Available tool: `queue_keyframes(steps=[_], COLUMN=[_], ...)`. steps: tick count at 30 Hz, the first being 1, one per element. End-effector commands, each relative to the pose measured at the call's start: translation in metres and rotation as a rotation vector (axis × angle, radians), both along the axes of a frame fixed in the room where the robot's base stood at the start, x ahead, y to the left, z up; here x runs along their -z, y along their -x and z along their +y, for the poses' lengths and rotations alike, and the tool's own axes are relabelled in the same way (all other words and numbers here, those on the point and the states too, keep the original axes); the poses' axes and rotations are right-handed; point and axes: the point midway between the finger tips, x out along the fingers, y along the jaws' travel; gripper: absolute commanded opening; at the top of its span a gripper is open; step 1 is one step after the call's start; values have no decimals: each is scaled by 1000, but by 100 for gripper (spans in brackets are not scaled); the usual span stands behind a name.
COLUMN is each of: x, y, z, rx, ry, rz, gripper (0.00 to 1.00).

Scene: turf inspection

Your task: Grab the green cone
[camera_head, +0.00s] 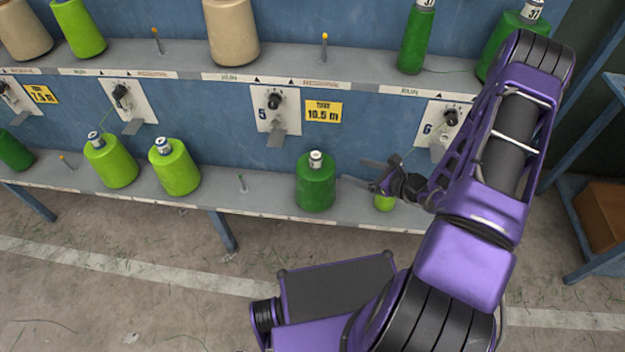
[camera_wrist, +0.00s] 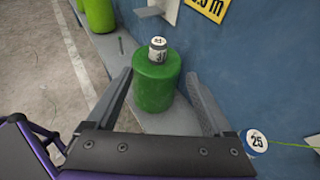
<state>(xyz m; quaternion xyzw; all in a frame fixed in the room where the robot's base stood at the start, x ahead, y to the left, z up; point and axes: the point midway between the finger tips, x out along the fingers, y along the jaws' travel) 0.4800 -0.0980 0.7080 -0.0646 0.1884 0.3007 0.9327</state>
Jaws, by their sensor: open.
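A dark green cone (camera_head: 315,188) with a white-labelled top stands upright on the lower shelf, right of centre in the head view. My gripper (camera_head: 356,172) is just right of it, open, fingers pointing left towards it. In the wrist view the dark green cone (camera_wrist: 154,88) stands ahead, between the lines of my open fingers (camera_wrist: 160,76). The jaws look empty; I cannot tell whether the fingertips reach alongside the cone. A lime green cone (camera_head: 384,203) sits mostly hidden behind my gripper; its top, labelled 25, shows in the wrist view (camera_wrist: 257,142) with a green thread.
Two lime cones (camera_head: 110,162) (camera_head: 175,168) stand further left on the lower shelf (camera_head: 270,198), past an empty peg (camera_head: 242,184). Another dark green cone (camera_head: 14,150) is at far left. The upper shelf (camera_head: 290,62) holds beige and green cones. Tensioner plates (camera_head: 275,110) jut from the blue panel.

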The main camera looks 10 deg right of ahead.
Motion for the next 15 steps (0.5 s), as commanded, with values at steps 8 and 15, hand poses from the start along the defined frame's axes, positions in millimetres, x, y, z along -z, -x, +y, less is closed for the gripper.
queue_keyframes(steps=[8,15], x=[19,38], y=[-35,-73], z=[25,52], rx=[14,13], ry=[-14,-13], rz=[-4,-3], gripper=[85,85])
